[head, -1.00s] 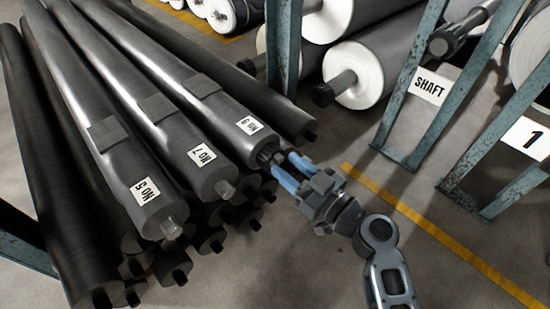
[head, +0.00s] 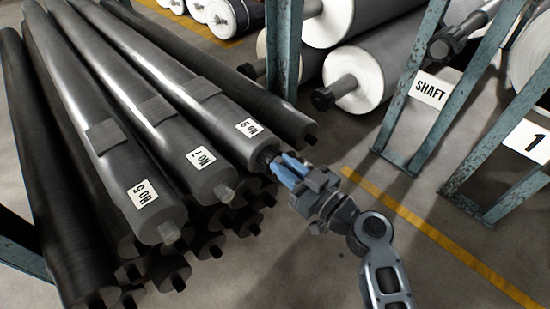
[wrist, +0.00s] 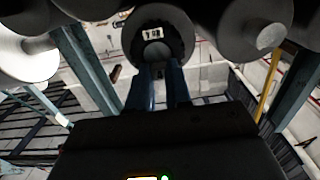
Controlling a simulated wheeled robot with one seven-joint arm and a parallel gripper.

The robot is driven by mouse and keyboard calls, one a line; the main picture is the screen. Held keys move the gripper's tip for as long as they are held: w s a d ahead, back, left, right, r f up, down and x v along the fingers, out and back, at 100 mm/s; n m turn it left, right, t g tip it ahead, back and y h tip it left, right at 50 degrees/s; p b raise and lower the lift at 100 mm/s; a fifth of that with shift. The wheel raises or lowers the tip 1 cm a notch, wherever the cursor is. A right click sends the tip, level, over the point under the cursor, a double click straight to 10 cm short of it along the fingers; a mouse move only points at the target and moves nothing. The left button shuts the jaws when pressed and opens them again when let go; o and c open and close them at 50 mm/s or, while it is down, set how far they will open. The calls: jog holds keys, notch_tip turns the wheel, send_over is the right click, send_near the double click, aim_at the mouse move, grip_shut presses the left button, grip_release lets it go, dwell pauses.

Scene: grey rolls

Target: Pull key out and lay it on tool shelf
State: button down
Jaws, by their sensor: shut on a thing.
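My gripper (head: 280,162) is at the near end of the right-hand upper grey roll (head: 222,110), whose label reads NO with a 6 or 9. Its two blue fingers are shut on a small dark piece (head: 267,158) at the roll's core, seemingly the key. The fingers hide most of it, and I cannot tell how far it sits inside the core. In the wrist view the fingers (wrist: 159,66) point at the round roll end (wrist: 175,24), one on each side of its core. No tool shelf can be made out for certain.
Rolls labelled NO 7 (head: 182,135) and NO 5 (head: 125,165) lie to the left, over several dark rolls. A blue rack post (head: 284,50) and a rack leg with a SHAFT sign (head: 432,90) stand behind. Floor with a yellow line (head: 440,240) is open at right.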

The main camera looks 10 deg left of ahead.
jog(key=shift+b+v, duration=0.5)
jog(key=shift+v, duration=2.3)
